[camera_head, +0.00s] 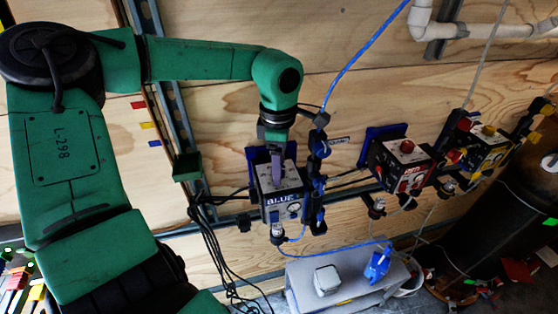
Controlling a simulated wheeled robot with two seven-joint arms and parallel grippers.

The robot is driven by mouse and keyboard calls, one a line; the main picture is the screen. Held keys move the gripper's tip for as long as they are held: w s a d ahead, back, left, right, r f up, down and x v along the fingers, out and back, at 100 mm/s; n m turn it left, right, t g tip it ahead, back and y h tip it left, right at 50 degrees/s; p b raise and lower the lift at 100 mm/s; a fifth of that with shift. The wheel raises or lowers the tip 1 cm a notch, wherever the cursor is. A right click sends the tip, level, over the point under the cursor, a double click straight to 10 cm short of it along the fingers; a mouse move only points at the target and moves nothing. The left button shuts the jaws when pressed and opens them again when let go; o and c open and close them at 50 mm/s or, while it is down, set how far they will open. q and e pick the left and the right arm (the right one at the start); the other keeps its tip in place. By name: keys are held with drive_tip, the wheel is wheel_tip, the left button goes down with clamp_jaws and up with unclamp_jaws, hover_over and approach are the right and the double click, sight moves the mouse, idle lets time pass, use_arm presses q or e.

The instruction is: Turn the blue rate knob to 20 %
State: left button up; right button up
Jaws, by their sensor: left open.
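The blue unit (284,208) is a pale box with a "BLUE" label, mounted on the wooden wall near the middle of the head view. My left gripper (276,172) is at the top of this box, pointing down at it. It is open, but its fingers are small and dark here. The blue rate knob cannot be made out; the gripper seems to cover that part of the box. I cannot tell whether the fingers touch the knob or what percentage it is set to. My right gripper is not in view.
A red unit (402,172) and a yellow unit (484,150) are mounted to the right. Blue fittings (317,180) stand close beside the blue box. A grey bench (350,282) with a white block and blue item is below. Dark cables (212,240) hang at left. A dark cylinder (500,215) stands at right.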

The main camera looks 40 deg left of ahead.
use_arm(q)
drive_tip(key=shift+c, duration=1)
clamp_jaws()
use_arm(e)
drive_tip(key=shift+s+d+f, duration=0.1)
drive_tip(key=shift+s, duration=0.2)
